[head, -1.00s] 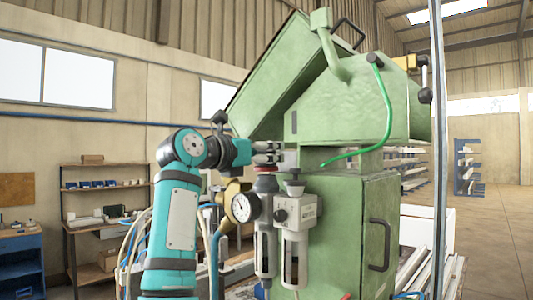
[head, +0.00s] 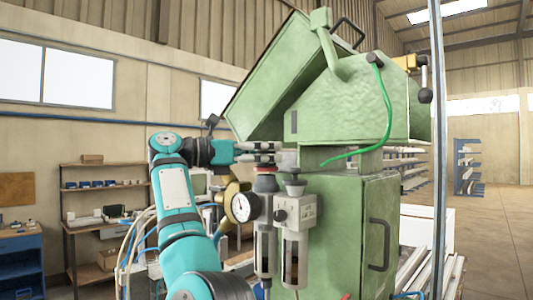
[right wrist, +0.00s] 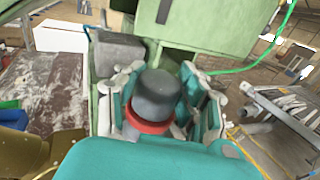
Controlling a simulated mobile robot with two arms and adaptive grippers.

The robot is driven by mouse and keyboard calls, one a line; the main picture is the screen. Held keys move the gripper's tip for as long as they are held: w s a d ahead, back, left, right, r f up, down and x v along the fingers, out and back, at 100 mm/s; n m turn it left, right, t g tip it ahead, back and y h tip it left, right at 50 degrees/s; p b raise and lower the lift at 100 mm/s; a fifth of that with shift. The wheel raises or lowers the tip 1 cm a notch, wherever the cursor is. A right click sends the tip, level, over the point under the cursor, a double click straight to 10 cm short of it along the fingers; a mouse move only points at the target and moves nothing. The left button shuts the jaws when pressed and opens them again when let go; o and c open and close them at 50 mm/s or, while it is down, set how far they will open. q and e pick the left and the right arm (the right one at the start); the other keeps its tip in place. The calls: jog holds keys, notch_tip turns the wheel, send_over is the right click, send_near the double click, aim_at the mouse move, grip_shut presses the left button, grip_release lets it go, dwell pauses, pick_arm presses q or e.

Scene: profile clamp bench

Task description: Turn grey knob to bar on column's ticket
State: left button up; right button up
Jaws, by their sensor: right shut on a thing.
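The grey knob (right wrist: 157,92) with a red ring below it stands between the fingers of my right gripper (right wrist: 160,100) in the right wrist view. The gripper is shut on it. In the head view my right gripper (head: 265,152) reaches in level from the left, and the red ring (head: 265,169) shows just under its fingers. The knob tops the left unit of a filter and regulator set in front of the green machine column (head: 345,230). A dial gauge (head: 243,207) sits left of that unit. I cannot make out a ticket. My left gripper is not in view.
The right unit (head: 297,210) with its own grey top knob stands close beside the held one. The machine's green hood (head: 350,110) and a green hose (head: 386,105) are above and right. Pale hoses (head: 138,240) run behind my arm.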

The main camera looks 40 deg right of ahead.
dwell(0.4)
jog(key=o, duration=1.3)
jog(key=shift+c, duration=0.2)
jog(key=shift+f+n+t, duration=0.1)
jog(key=shift+n+t, duration=0.2)
jog(key=shift+t, duration=0.1)
